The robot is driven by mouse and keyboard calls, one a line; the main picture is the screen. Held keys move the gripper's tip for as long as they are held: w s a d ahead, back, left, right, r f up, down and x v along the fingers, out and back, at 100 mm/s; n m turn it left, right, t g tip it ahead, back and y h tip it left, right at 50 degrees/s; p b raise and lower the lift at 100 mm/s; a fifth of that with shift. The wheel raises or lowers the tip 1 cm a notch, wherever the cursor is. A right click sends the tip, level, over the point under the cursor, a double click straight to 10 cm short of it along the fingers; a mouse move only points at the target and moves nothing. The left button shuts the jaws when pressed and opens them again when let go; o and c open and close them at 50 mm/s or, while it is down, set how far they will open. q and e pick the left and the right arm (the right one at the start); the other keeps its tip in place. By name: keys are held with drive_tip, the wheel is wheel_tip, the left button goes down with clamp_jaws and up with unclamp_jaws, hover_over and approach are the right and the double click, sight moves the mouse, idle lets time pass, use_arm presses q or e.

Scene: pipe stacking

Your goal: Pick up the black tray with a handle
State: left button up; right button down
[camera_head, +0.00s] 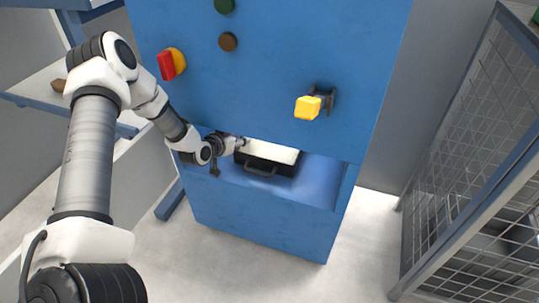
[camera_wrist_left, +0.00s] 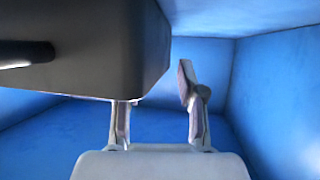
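The black tray (camera_head: 284,169) sits in the opening low in the blue cabinet, with its handle (camera_head: 259,173) on the near side. A pale, bright surface shows inside or behind its rim. My left gripper (camera_head: 240,145) reaches into the opening at the tray's left rear side. In the left wrist view the dark tray (camera_wrist_left: 100,45) fills the upper left, with its handle (camera_wrist_left: 25,54) at the far left edge. There the left gripper's fingers (camera_wrist_left: 156,100) are spread apart with nothing visible between them. The tray's corner hides one fingertip; I cannot tell whether they touch.
A wire-mesh cage (camera_head: 480,150) stands at right; a shelf (camera_head: 45,90) is at left.

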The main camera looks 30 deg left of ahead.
use_arm(q)
clamp_jaws()
drive_tip(key=shift+r, duration=0.1)
